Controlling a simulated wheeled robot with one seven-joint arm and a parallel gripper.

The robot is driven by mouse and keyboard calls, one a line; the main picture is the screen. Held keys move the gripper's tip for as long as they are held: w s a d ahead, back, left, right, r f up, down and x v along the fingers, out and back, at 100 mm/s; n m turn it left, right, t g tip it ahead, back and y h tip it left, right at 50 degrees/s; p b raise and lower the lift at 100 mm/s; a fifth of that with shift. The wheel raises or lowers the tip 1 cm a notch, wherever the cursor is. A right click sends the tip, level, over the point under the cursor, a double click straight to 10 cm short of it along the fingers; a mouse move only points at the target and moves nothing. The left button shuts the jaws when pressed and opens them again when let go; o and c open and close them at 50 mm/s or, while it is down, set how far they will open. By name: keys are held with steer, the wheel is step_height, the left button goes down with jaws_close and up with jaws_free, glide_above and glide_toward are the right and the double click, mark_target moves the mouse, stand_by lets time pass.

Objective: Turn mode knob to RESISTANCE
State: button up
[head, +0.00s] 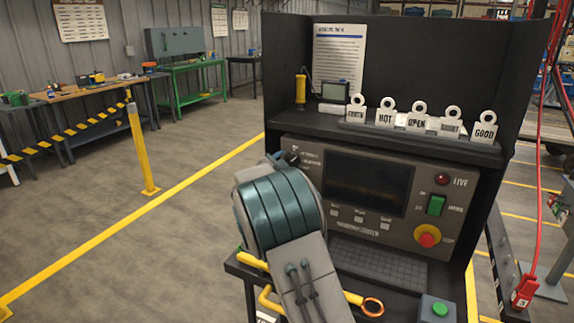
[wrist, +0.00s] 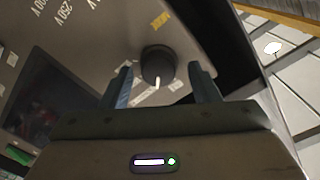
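The mode knob (wrist: 157,64) is a round black knob with a white pointer mark, on the grey tester panel (wrist: 110,45). In the wrist view its mark points toward my gripper's body. My gripper (wrist: 160,70) is open, with one blue-grey finger on each side of the knob. Gaps show between the fingers and the knob, so it is not gripped. Printed voltage labels and a yellow label (wrist: 160,20) lie around the knob; I cannot read a RESISTANCE label. In the head view my arm covers most of the panel's upper left corner, and the knob is not clear there.
The tester panel has a dark screen (head: 365,185), a green switch (head: 436,205), a red LIVE lamp (head: 442,180) and a red stop button (head: 428,236). Tags including HOT, OPEN and GOOD stand on the shelf (head: 350,122) above. A yellow post (head: 142,150) stands left; open floor lies between.

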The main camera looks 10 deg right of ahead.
steer(key=b+v, duration=0.1)
steer(key=v, duration=1.3)
steer(key=shift+b, duration=0.35)
steer(key=shift+d, duration=0.1)
steer(key=s+d+f+n+g+y+p, duration=0.1)
steer(key=s+d+f+n+g+y, duration=0.1)
steer(key=s, duration=1)
steer(key=s+d+f+n+g+y+p, duration=0.1)
steer(key=s+n+g+y, duration=0.4)
steer(key=s, duration=0.7)
steer(key=s+d+f+n+g+y+p, duration=0.1)
steer(key=s+d+f+n+g+y, duration=0.1)
steer(key=s+n, duration=0.5)
steer(key=s+d+g+y, duration=0.1)
steer(key=s+d+g, duration=0.1)
steer(key=s, duration=0.3)
steer(key=shift+d+f+y, duration=0.4)
steer(key=shift+d, duration=0.5)
